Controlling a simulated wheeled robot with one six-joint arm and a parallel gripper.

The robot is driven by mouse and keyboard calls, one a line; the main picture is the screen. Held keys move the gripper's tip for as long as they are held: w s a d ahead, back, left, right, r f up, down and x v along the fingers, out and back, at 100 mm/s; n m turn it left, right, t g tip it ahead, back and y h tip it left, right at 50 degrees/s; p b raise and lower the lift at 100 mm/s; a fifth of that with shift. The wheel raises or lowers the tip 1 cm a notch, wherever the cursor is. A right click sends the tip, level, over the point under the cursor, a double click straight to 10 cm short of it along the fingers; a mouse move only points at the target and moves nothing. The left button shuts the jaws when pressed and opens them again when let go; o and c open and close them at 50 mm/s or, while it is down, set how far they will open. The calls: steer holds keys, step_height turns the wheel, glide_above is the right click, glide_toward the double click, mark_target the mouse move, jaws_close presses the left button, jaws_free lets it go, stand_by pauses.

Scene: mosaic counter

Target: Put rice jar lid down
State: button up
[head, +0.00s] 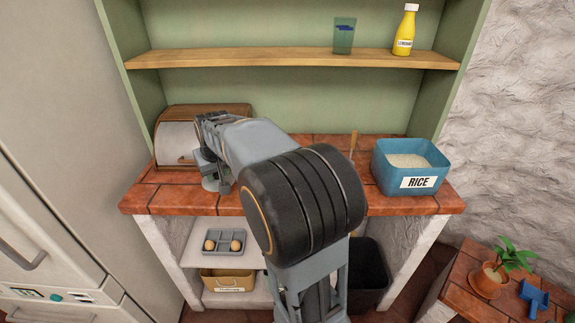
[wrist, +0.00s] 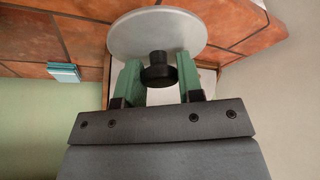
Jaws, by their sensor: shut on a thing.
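The rice jar lid (wrist: 160,32) is a pale grey disc with a black knob (wrist: 158,72). My gripper (wrist: 158,82) has its green fingers shut on the knob. In the head view my gripper (head: 213,182) is at the left part of the tiled counter, in front of the bread box; my arm hides part of it. I cannot tell whether the lid touches the counter. The blue rice jar (head: 428,181), labelled RICE, stands open at the counter's right end with rice showing inside.
A wooden bread box (head: 178,142) stands at the back left of the tiled counter (head: 165,202). A shelf above holds a green glass (head: 343,36) and a yellow bottle (head: 406,31). Below are an egg tray (head: 223,247) and a dark bin (head: 371,278). My arm hides the counter's middle.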

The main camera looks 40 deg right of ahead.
steer(key=s+d+r+m+b, duration=0.1)
steer(key=s+d+r, duration=0.15)
steer(key=s, duration=0.45)
steer(key=s+d+r+m+b, duration=0.1)
steer(key=s+d+r, duration=0.15)
steer(key=s, duration=0.45)
steer(key=shift+h, duration=0.4)
steer(key=w+d+f, duration=0.2)
steer(key=w+f, duration=0.1)
steer(key=w+d+f, duration=0.3)
steer(key=w, duration=0.1)
steer(key=w+d+f, duration=0.2)
steer(key=w+f, duration=0.2)
steer(key=shift+d+p, duration=0.25)
steer(key=shift+p, duration=0.1)
steer(key=shift+w+d+f, duration=0.1)
steer(key=shift+w+f, duration=0.05)
steer(key=shift+f, duration=1.6)
